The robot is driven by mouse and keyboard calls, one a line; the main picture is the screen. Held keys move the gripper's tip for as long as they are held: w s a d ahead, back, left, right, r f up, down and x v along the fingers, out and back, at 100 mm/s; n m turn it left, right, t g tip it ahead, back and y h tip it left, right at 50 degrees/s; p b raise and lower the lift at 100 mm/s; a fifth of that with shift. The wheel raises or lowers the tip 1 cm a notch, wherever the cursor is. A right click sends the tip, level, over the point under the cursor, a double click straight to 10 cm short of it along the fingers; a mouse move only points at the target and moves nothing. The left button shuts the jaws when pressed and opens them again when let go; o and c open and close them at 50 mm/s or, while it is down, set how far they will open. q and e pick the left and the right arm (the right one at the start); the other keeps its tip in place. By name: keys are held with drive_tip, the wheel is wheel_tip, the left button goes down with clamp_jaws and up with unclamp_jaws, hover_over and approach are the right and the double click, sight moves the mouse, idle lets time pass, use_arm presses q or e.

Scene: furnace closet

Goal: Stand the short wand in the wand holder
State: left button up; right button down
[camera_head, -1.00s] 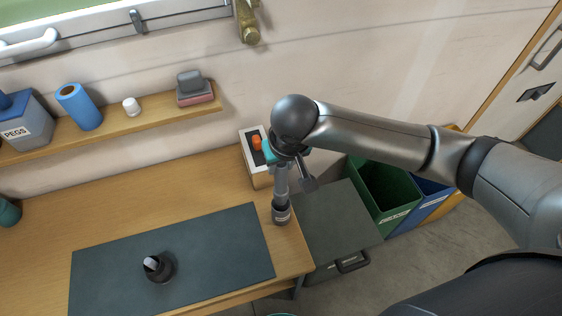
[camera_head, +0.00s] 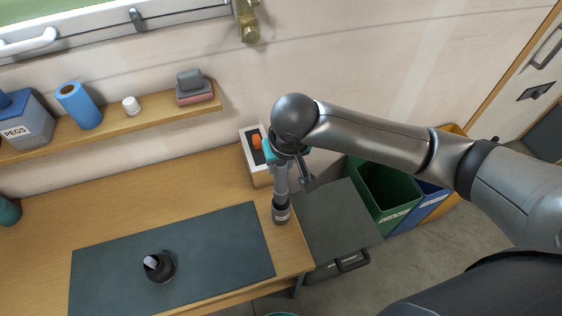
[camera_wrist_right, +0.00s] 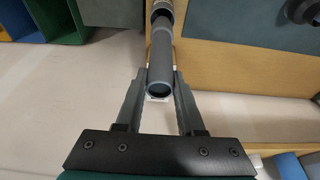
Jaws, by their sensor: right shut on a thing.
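The short wand (camera_head: 281,181) is a grey cylinder, upright near the right end of the wooden worktop. My right gripper (camera_head: 285,160) is shut on its upper part, coming from above. In the right wrist view, the wand (camera_wrist_right: 161,58) lies between the two fingers of the gripper (camera_wrist_right: 160,78). The wand holder (camera_head: 281,215) is a small dark labelled cup by the worktop's right edge. The wand's lower end meets the cup's mouth; I cannot tell how deep it sits. The holder also shows in the right wrist view (camera_wrist_right: 162,12). My left gripper is not in view.
A box with an orange part (camera_head: 252,172) stands behind the wand. A dark mat (camera_head: 210,240) bears a black round item (camera_head: 163,270). A grey cabinet (camera_head: 335,220), a green bin (camera_head: 380,192) and a blue bin (camera_head: 425,203) stand right of the worktop.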

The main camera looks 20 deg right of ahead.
sight(281, 189)
drive_tip(key=shift+f+b, duration=2.1)
drive_tip(key=shift+f, duration=3.1)
drive_tip(key=shift+c, duration=2.2)
unclamp_jaws()
drive_tip(key=p+v, duration=0.1)
drive_tip(key=v, duration=1.4)
drive_tip(key=shift+p, duration=0.35)
drive_tip(key=shift+r, duration=0.1)
drive_tip(key=shift+s+a, duration=0.1)
drive_tip(key=shift+s, duration=0.05)
